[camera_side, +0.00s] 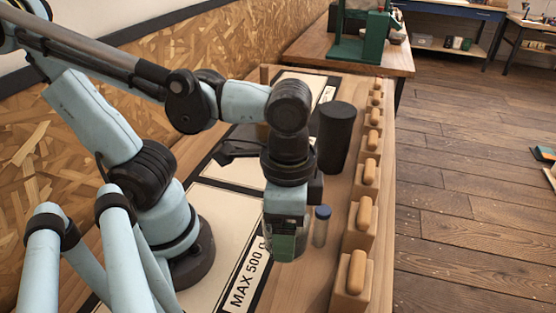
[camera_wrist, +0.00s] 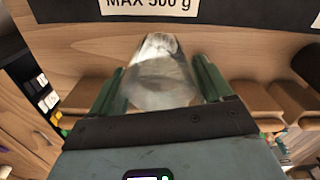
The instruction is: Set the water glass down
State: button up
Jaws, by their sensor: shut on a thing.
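My gripper (camera_side: 284,240) points down near the front part of the wooden worktop (camera_side: 305,280). Its two green fingers are shut on a clear water glass (camera_wrist: 160,72), which shows between them in the wrist view, where my gripper (camera_wrist: 160,88) fills the lower middle. In the side view the glass (camera_side: 296,250) is mostly hidden behind the fingers, with a clear part showing low down. I cannot tell whether its base touches the wood.
A small blue-capped vial (camera_side: 321,226) stands close to the right of my gripper. A black cylinder (camera_side: 335,138) stands behind it. Wooden blocks with rounded tops (camera_side: 355,270) line the right edge. A "MAX 500 g" label (camera_side: 250,272) lies left.

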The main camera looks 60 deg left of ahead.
jog(key=d, duration=0.1)
jog(key=s+m, duration=0.1)
jog(key=s+d+m, duration=0.1)
jog(key=shift+d+f, duration=0.25)
jog(key=shift+d, duration=0.1)
jog(key=shift+s+f, duration=0.1)
jog(key=shift+f, duration=3.85)
jog(key=shift+f, duration=0.1)
jog(key=o, duration=1.3)
jog(key=shift+r, duration=6.05)
jog(key=w+a+n+t, duration=0.7)
jog(key=w+a, duration=0.6)
jog(key=a, duration=0.2)
jog(key=shift+w+a+f+n, duration=0.15)
jog(key=shift+w+f+n, duration=0.2)
jog(key=shift+n, duration=0.45)
